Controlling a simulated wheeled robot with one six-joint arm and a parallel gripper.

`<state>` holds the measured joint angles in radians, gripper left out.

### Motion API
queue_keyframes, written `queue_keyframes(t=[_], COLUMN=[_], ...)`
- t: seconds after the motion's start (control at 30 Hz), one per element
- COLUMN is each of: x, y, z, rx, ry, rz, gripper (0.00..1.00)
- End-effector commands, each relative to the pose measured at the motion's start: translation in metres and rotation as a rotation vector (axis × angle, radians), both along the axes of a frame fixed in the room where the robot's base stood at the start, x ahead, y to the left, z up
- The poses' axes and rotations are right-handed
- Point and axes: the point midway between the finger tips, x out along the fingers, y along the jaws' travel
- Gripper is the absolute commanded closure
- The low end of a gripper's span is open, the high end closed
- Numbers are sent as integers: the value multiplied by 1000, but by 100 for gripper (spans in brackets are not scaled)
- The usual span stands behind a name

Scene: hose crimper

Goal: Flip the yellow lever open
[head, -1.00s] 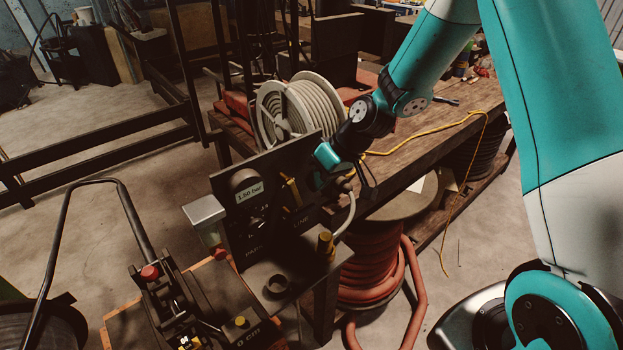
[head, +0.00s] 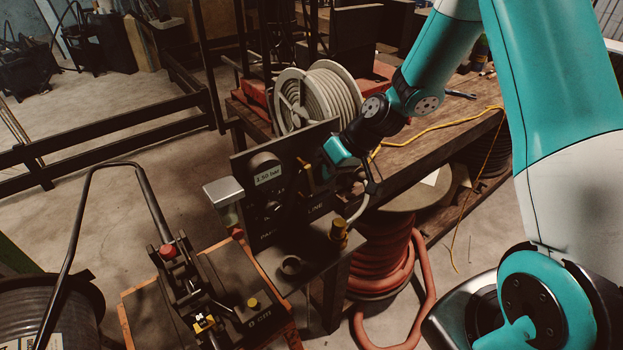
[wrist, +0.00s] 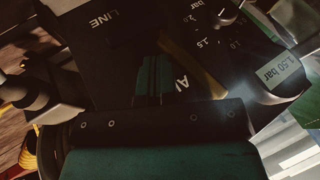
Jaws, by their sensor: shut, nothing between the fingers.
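The yellow lever (head: 307,177) is on the dark upright panel (head: 262,228), right of the round dial. In the wrist view, a dull yellow bar (wrist: 180,58) lies right beside the fingers, partly in shadow. My gripper (head: 320,173) is at the right part of the panel's face, close to the lever. In the wrist view, the dark fingers of my gripper (wrist: 155,78) are together with nothing between them. I cannot tell whether they touch the lever. The gripper body hides part of the panel.
The panel's display (wrist: 283,72) reads 1.50 bar. A yellow-topped fitting (head: 339,230) and a dark ring (head: 291,265) are on the ledge below. A grey box (head: 224,192) is at the panel's left. A hose reel (head: 316,97) stands behind on the workbench (head: 440,130).

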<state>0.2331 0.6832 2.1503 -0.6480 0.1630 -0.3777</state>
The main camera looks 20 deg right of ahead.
Motion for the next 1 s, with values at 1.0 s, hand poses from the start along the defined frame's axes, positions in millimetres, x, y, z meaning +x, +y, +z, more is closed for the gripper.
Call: queue_keyframes(t=[1.0], x=[-2], y=[5], z=[10], rx=[2], ry=[-1], rz=[-1], gripper=[100])
